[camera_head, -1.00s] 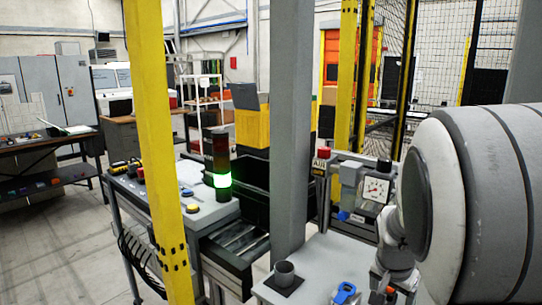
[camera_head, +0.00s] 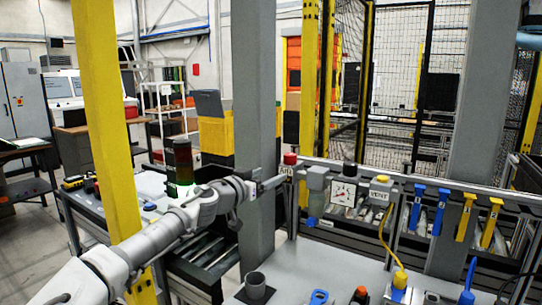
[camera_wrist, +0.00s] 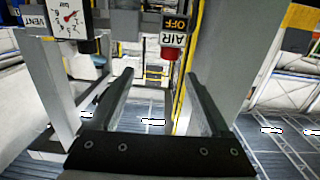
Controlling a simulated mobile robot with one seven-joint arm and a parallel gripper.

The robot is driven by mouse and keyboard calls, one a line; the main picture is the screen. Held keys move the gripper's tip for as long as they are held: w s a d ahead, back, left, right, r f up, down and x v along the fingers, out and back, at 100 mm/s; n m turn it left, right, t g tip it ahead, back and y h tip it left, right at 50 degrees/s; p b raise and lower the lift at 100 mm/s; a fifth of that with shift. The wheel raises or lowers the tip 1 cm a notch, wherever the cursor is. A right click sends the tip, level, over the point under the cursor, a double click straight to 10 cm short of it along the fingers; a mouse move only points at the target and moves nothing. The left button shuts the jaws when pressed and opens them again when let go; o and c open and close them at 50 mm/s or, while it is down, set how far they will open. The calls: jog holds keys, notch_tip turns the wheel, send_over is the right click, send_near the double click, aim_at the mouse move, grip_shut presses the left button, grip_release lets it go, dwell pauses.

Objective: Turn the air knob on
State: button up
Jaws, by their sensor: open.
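The red air knob (camera_head: 290,158) sits on top of the AIR sign (camera_head: 286,171) on the rail at the back of the bench. The wrist view shows the panel upside down, with the red knob (camera_wrist: 172,53) at the end of the sign (camera_wrist: 174,28), which reads AIR and OFF. My gripper (camera_head: 279,181) is close to the sign, its fingers pointing at it. In the wrist view my gripper (camera_wrist: 159,75) is open and empty. The knob lies ahead of the fingertips, right of the middle of the gap. I see no contact.
Right of the knob stand a grey regulator (camera_head: 317,178), a pressure gauge (camera_head: 343,193) and a yellow VENT knob (camera_head: 381,180). A grey post (camera_head: 254,110) rises close behind my gripper.

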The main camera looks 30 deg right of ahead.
aim_at(287, 157)
jog(key=shift+t, duration=0.4)
jog(key=p+x, duration=0.1)
jog(key=x, duration=0.4)
jog(key=w+r+p+x, duration=0.1)
jog(key=x, duration=0.5)
jog(key=a+p+x, duration=0.1)
jog(key=x, duration=0.4)
jog(key=shift+w+d+r, duration=0.2)
jog(key=shift+w+r, duration=0.1)
jog(key=shift+w, duration=0.05)
grip_shut()
